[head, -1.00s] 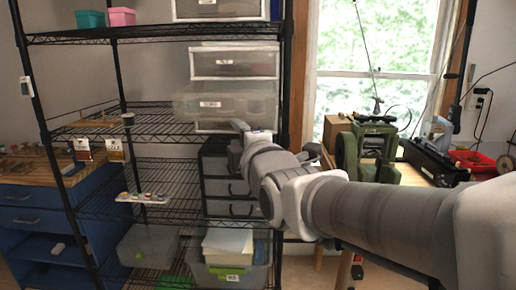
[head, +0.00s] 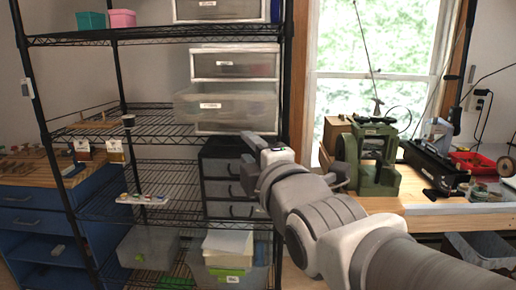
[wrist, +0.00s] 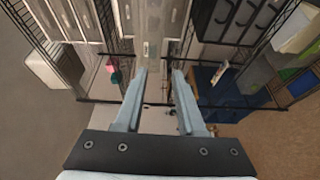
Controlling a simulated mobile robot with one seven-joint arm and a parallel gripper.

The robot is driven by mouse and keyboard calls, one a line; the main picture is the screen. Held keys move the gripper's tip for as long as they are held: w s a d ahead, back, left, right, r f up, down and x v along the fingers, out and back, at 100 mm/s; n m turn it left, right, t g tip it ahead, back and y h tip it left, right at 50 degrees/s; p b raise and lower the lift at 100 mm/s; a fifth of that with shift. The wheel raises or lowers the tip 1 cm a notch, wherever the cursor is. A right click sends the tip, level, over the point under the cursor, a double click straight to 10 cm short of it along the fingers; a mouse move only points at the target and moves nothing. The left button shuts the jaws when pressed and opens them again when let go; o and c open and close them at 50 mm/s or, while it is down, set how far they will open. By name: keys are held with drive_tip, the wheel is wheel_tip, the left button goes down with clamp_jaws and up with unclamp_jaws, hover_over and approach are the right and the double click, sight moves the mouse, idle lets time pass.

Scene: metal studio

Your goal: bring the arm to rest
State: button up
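My gripper (wrist: 160,76) shows in the wrist view with its two pale blue fingers apart and nothing between them. In the head view, my arm reaches in from the lower right, and its wrist end is in front of the right side of the black wire shelf (head: 150,38). The fingers are hard to make out in the head view. The wrist view shows the shelf and its drawer units beyond the fingertips.
Clear plastic drawers (head: 235,103) and a black drawer unit (head: 222,170) stand on the shelf. A blue cabinet (head: 35,222) is at left. A wooden workbench (head: 400,203) with a green machine (head: 368,155) is at right, below a window (head: 375,60).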

drive_tip(key=s+d+f+m+g+h+p, duration=0.3)
drive_tip(key=s+d+m, duration=0.5)
drive_tip(key=m, duration=0.3)
drive_tip(key=s+d+f+m+g+h+p, duration=0.3)
drive_tip(key=s+d+f+m+g+p, duration=0.2)
drive_tip(key=m, duration=0.5)
drive_tip(key=s+d+f+g, duration=0.1)
drive_tip(key=s+d+g, duration=0.1)
drive_tip(key=s+g, duration=0.1)
drive_tip(key=shift+d+f+m, duration=0.3)
drive_tip(key=shift+d+m, duration=0.05)
drive_tip(key=shift+m, duration=0.05)
